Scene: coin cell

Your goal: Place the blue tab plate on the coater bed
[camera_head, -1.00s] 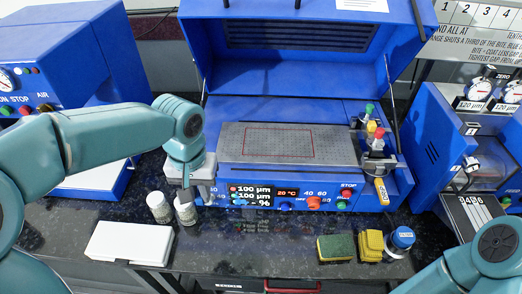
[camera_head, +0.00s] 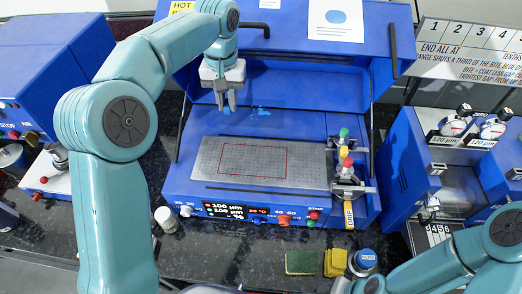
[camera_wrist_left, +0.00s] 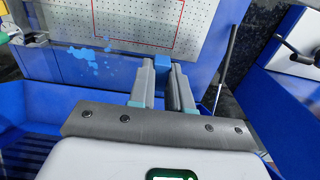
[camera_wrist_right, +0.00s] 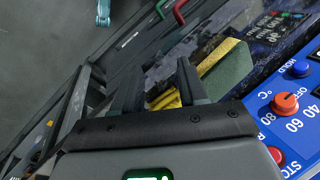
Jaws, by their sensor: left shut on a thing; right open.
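My left gripper (camera_head: 228,104) hangs over the rear part of the blue coater, behind the bed, fingers pointing down. It is shut on a small blue piece (camera_wrist_left: 163,62), seen between the fingertips in the left wrist view; this looks like the tab of the blue tab plate. The rest of the plate cannot be made out. The coater bed (camera_head: 305,165) is a grey perforated surface with a red rectangle outline. It also shows beyond the fingers in the left wrist view (camera_wrist_left: 150,15). The bed looks bare. My right gripper (camera_wrist_right: 158,80) is open and empty, above sponges.
The coater lid (camera_head: 290,90) stands open behind. Light blue splotches (camera_head: 262,110) show near the left gripper. Coloured knobs (camera_head: 344,145) stand at the bed's right end. A white vial (camera_head: 166,220), a green sponge (camera_head: 300,263), a yellow sponge (camera_head: 335,262) and a blue-capped jar (camera_head: 364,261) are in front.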

